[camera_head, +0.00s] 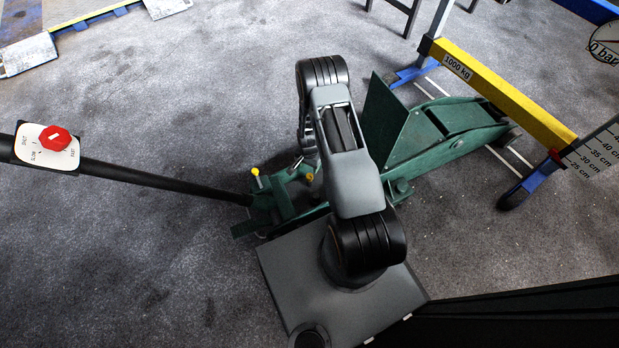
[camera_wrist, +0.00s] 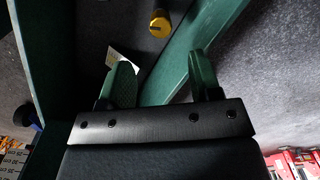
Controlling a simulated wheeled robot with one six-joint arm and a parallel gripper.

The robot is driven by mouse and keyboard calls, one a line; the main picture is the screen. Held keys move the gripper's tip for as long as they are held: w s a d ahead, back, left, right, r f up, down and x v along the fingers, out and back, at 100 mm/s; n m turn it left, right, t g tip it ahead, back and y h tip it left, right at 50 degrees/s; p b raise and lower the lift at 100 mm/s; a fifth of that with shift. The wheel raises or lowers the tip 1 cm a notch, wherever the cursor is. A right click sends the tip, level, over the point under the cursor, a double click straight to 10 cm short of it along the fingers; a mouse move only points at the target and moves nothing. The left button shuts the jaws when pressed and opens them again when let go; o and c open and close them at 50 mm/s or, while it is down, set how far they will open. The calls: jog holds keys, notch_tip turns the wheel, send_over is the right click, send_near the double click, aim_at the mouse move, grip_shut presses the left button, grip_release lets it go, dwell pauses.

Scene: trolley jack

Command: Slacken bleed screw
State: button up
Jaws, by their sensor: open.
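The green trolley jack (camera_head: 455,128) stands on the grey floor, with its black handle (camera_head: 150,180) running to the left. Two small yellow-topped parts show at its rear, one at the left (camera_head: 255,171) and one nearer my arm (camera_head: 309,177). In the wrist view, one yellow cylindrical part (camera_wrist: 160,24) lies beyond my fingertips; I cannot tell which of the two it is, or whether it is the bleed screw. My gripper (camera_wrist: 162,78) has its two green fingers apart with nothing held between them. My arm mostly hides the gripper in the head view.
A red knob (camera_head: 55,138) sits on the handle's white plate marked SHUT, SLOW and FAST. A yellow 1000 kg beam (camera_head: 500,90) on blue legs stands over the jack's far end, beside a centimetre scale (camera_head: 598,150). Green jack walls flank the yellow part in the wrist view.

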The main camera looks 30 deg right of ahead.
aim_at(309, 177)
notch_tip(309, 177, down, 10)
jog(key=b, duration=0.3)
jog(key=shift+c, duration=0.4)
jog(key=c, duration=0.9)
jog(key=shift+o, duration=0.2)
jog(key=shift+n+b, duration=0.4)
jog(key=shift+b, duration=0.1)
jog(key=shift+n, duration=0.4)
jog(key=o, duration=0.9)
jog(key=shift+o, duration=0.2)
jog(key=shift+r, duration=0.1)
notch_tip(309, 177, up, 14)
jog(key=p, duration=0.5)
